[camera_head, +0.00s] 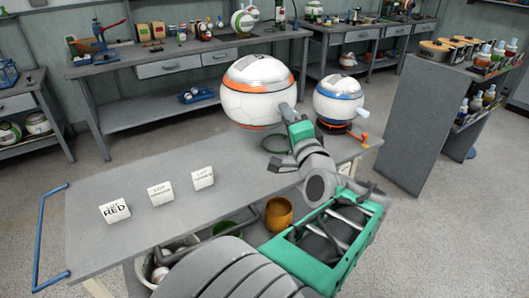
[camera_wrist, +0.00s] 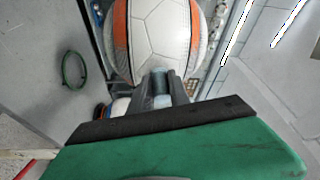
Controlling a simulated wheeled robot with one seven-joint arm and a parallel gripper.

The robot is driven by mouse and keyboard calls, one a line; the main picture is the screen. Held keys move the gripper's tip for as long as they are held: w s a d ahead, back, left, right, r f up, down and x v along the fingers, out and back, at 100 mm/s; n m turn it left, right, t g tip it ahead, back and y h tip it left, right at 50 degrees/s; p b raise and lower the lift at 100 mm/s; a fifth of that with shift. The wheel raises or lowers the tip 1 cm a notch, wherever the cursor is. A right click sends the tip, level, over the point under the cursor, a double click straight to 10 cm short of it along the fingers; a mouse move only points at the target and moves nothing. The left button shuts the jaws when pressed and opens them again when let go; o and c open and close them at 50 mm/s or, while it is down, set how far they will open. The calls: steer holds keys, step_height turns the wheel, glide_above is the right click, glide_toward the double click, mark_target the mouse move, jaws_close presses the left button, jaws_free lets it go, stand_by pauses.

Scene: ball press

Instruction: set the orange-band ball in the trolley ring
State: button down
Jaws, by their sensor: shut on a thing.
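The orange-band ball (camera_head: 258,92) is white with orange bands and is held up above the grey trolley table (camera_head: 235,155). In the wrist view the ball (camera_wrist: 155,35) fills the top middle. My gripper (camera_head: 293,116) is shut on a pale peg that sticks out of the ball's side; the wrist view shows the fingers (camera_wrist: 162,88) around it. A dark green ring (camera_head: 268,146) lies on the table, below and right of the ball; it seems empty. It also shows in the wrist view (camera_wrist: 66,74), left of and apart from the ball.
A blue-band ball (camera_head: 338,103) with a peg sits on a dark base with an orange lever (camera_head: 362,138), close right of the held ball. Lot cards (camera_head: 161,195) stand on the table's left part. A blue handle (camera_head: 41,240) edges its left end. A workbench (camera_head: 185,68) stands behind.

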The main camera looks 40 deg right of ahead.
steer(key=shift+s+d+h, duration=0.3)
steer(key=shift+s+d, duration=0.3)
steer(key=shift+s, duration=0.1)
steer(key=shift+d+f+m, duration=0.1)
steer(key=shift+d+m, duration=0.2)
steer(key=shift+d, duration=0.1)
steer(key=w+d+f+b, duration=0.3)
steer(key=w+d+f, duration=0.4)
steer(key=d+f, duration=0.4)
steer(key=shift+w+f, duration=0.2)
steer(key=shift+f, duration=0.5)
